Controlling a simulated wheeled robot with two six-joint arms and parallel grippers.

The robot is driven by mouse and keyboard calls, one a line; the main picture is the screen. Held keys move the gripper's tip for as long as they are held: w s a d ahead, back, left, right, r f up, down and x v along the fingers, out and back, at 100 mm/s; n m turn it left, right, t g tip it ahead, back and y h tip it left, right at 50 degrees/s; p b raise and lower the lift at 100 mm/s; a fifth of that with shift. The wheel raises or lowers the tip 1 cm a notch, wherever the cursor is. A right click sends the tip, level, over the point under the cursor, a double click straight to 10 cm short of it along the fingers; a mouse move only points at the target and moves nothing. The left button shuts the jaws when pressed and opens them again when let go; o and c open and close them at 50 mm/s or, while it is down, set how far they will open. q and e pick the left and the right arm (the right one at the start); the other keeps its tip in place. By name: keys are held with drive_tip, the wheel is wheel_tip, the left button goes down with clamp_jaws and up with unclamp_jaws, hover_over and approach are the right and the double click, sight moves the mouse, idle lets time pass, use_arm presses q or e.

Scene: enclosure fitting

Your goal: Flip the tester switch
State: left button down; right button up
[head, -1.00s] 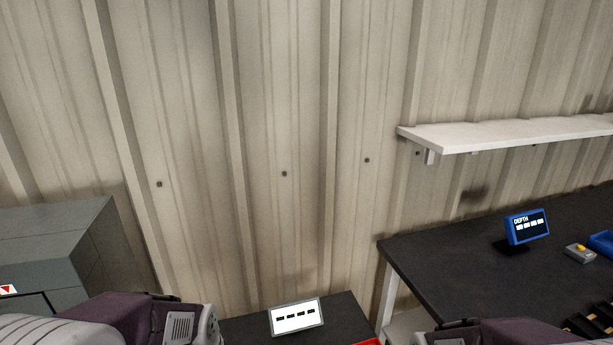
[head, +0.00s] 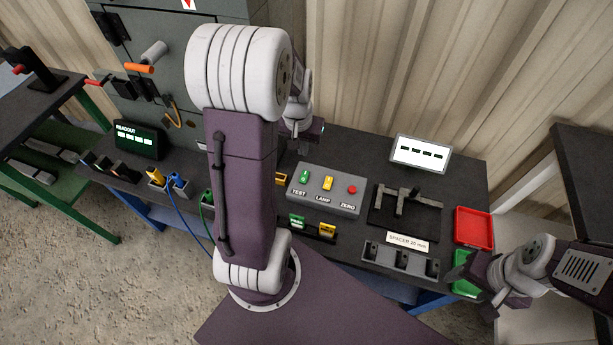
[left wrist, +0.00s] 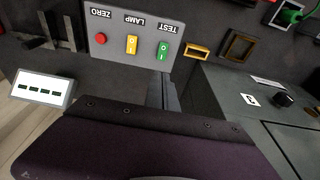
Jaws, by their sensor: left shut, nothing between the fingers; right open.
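The grey tester box (head: 326,190) sits on the dark bench. It carries a green TEST switch (head: 304,176), a yellow LAMP switch (head: 327,183) and a red ZERO button (head: 351,189). In the left wrist view the box appears upside down, with the green TEST switch (left wrist: 163,52) on its right. My left gripper (head: 316,128) is behind the box, partly hidden by my own arm. Its narrow shut fingers (left wrist: 168,88) show just below the TEST switch in the left wrist view; contact cannot be told. My right gripper (head: 484,296) is open near the green tray.
A readout display (head: 138,138), blue and yellow plugs and a grey cabinet (head: 180,60) stand left. A white display (head: 420,153), a black fixture, a spacer block (head: 400,260), a red tray (head: 473,212) and a green tray (head: 462,262) are right of the box.

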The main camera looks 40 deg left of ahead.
use_arm(q)
drive_tip(key=b, duration=0.4)
approach(306, 173)
drive_tip(key=f, duration=0.4)
drive_tip(key=w+f, duration=0.1)
drive_tip(key=f, duration=0.1)
drive_tip(key=shift+a+f, duration=0.2)
drive_tip(key=shift+f, duration=0.2)
use_arm(e)
wheel_tip(306, 173, down, 4)
drive_tip(key=shift+s+d+r, duration=0.1)
drive_tip(key=shift+s+r, duration=0.05)
use_arm(q)
drive_tip(key=shift+w+r+p, duration=0.1)
drive_tip(key=shift+r+p, duration=0.05)
drive_tip(key=shift+p, duration=0.45)
drive_tip(key=g+p, duration=0.1)
drive_tip(key=p, duration=0.2)
drive_tip(key=shift+w+g+p, duration=0.15)
drive_tip(key=shift+g+p, duration=0.15)
drive_tip(key=shift+p, duration=0.1)
drive_tip(key=shift+w+f, duration=0.25)
drive_tip(key=shift+f, duration=0.35)
use_arm(e)
drive_tip(key=r, duration=0.4)
drive_tip(key=shift+s+d+r, duration=0.25)
drive_tip(key=shift+s+r, duration=0.15)
